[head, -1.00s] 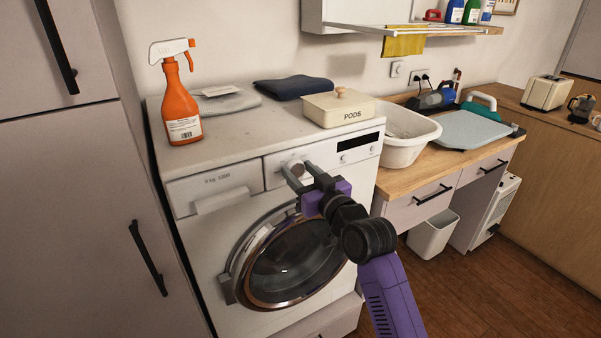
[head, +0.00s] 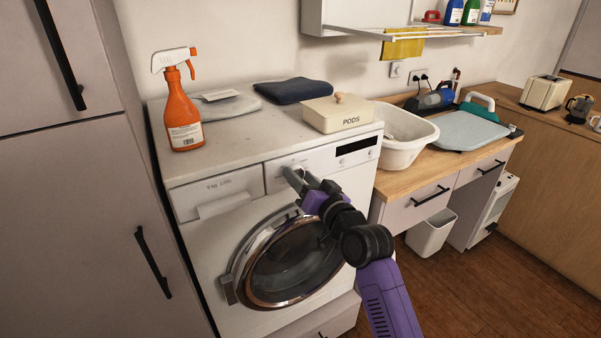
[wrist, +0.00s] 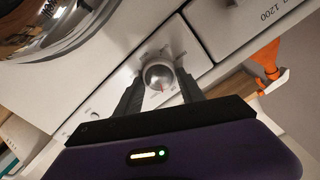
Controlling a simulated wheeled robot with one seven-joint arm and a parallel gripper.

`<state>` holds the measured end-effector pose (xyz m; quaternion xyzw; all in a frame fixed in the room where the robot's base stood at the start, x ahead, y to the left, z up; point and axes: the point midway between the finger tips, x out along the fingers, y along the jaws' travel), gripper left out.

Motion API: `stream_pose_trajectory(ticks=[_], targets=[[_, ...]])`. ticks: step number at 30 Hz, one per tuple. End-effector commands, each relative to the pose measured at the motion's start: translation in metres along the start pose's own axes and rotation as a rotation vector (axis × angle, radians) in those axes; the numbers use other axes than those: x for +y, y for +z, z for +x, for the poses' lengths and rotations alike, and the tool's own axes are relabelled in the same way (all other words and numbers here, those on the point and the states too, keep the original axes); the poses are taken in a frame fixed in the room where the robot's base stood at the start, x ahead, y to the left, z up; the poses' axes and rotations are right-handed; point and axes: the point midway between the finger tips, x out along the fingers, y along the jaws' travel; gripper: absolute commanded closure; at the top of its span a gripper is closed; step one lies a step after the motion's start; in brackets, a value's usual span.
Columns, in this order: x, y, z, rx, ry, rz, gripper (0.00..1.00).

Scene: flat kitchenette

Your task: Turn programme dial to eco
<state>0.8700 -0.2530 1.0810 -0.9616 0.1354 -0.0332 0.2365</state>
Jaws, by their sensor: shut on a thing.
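The programme dial (wrist: 160,74) is a round silver-grey knob on the washing machine's white front panel. In the wrist view it sits between my two dark fingers, with a small reddish mark on the side facing my gripper. Marks around it are too small to read. My gripper (wrist: 158,88) is shut on the dial, one finger on each side. In the head view my gripper (head: 294,180) is at the front panel and mostly hides the dial. The washing machine (head: 206,243) has its round door (head: 290,262) closed below my gripper.
The detergent drawer (head: 218,192) is left of the dial and a dark display (head: 357,145) is to its right. An orange spray bottle (head: 183,118), folded cloths (head: 293,90) and a PODS box (head: 338,113) stand on top. A white basin (head: 404,140) is on the counter at right.

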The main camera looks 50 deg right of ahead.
Motion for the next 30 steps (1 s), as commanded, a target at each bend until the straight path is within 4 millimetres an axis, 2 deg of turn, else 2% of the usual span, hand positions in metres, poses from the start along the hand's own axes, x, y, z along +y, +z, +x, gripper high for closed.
stream_pose_trajectory(ticks=[21,30], targets=[[0.0019,-0.0008,-0.0002,-0.002,0.002,0.68,0.94],[0.0036,0.0005,-0.0004,0.0,0.002,0.915,0.94]])
